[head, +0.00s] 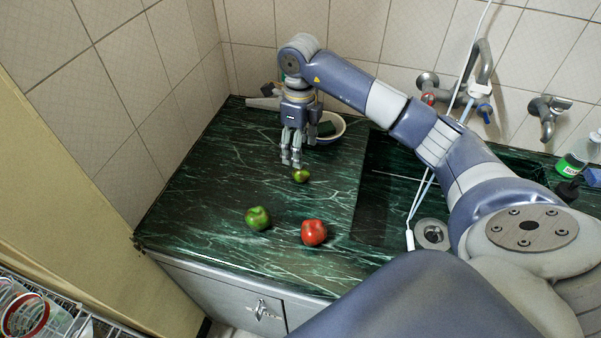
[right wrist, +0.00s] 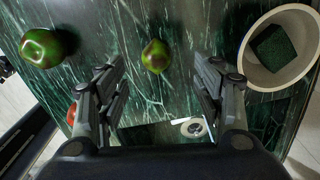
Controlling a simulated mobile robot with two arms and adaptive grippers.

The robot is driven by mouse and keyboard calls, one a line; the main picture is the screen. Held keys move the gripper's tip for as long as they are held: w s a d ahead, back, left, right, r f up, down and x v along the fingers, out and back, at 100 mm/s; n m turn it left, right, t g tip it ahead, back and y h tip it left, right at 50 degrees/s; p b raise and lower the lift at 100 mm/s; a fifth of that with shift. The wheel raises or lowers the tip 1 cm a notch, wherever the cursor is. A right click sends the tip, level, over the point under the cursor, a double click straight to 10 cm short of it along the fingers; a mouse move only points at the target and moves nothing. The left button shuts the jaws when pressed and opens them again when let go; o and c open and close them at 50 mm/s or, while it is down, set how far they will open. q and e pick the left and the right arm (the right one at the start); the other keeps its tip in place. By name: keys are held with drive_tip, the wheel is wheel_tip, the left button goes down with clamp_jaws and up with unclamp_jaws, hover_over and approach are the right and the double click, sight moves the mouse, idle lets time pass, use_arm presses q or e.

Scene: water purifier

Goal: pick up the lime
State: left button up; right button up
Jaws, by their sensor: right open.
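The lime (head: 301,175) is small and green and lies on the dark green marble counter (head: 190,215), behind two larger fruits. My right gripper (head: 291,164) points down just behind and to the left of the lime in the head view. In the right wrist view the lime (right wrist: 156,56) shows in the gap between the two spread fingers of the right gripper (right wrist: 160,72). The fingers are open and hold nothing. I cannot tell whether they touch the lime. My left gripper is in neither view.
A green apple-like fruit (head: 258,218) and a red one (head: 314,232) lie nearer the front. A white bowl (head: 341,130) with a dark green sponge stands behind the gripper. The sink (head: 385,205) is to the right, with taps (head: 480,75) on the wall. The counter's left part is clear.

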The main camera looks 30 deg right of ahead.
sight(301, 170)
drive_tip(key=f, duration=0.2)
drive_tip(key=shift+s+a+f, duration=0.1)
drive_tip(key=shift+s+f, duration=0.15)
drive_tip(key=shift+f, duration=0.1)
drive_tip(key=f+p, duration=0.2)
drive_tip(key=f, duration=0.2)
drive_tip(key=shift+s+f, duration=0.1)
drive_tip(key=shift+s, duration=0.1)
drive_tip(key=shift+f, duration=0.65)
drive_tip(key=c, duration=1.2)
